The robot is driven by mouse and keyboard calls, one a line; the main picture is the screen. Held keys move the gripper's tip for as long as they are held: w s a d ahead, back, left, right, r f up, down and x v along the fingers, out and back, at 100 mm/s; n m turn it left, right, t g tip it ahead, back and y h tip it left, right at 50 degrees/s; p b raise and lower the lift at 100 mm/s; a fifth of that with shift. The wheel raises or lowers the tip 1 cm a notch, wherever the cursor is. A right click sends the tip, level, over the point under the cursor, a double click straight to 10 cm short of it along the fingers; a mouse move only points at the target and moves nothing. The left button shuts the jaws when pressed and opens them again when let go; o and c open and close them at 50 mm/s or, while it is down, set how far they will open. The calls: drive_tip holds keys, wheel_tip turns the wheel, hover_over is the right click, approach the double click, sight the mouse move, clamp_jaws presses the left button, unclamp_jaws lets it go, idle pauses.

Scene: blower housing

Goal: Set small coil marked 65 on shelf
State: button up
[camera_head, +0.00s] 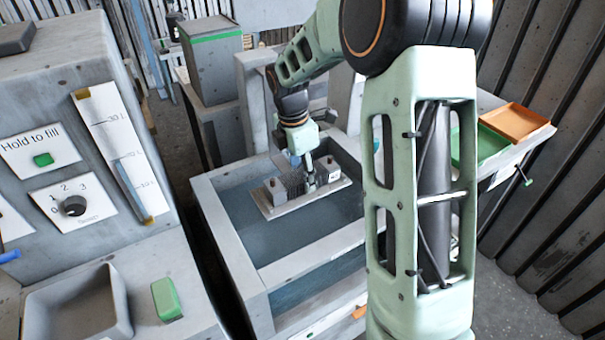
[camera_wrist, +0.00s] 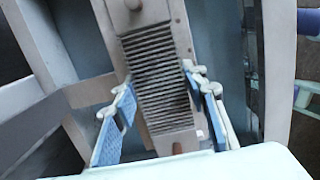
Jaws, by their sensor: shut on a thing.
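The small coil (camera_head: 300,196) is a pale grey frame with dark fins in the middle and a raised block at each end. A white label shows on its right end block in the head view, too small to read. In the wrist view the finned coil (camera_wrist: 160,80) runs lengthwise between the blue-padded fingers. My gripper (camera_head: 309,180) reaches down onto it from above, and in the wrist view my gripper (camera_wrist: 158,85) is shut on its sides. The coil is over the dark blue-grey inside of an open housing (camera_head: 232,243). I cannot tell whether it touches anything below.
A control panel (camera_head: 75,205) with a knob and a basin (camera_head: 78,308) stands at left. A grey box with a green band (camera_head: 212,62) is behind the housing. Green (camera_head: 478,146) and orange (camera_head: 516,122) trays sit on a ledge at right, beside a corrugated wall.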

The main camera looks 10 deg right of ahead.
drive_tip(key=o, duration=1.6)
drive_tip(key=shift+o, duration=0.2)
wheel_tip(320, 180, up, 12)
drive_tip(key=a, duration=0.1)
drive_tip(key=shift+s+a, duration=0.2)
drive_tip(key=shift+s, duration=0.05)
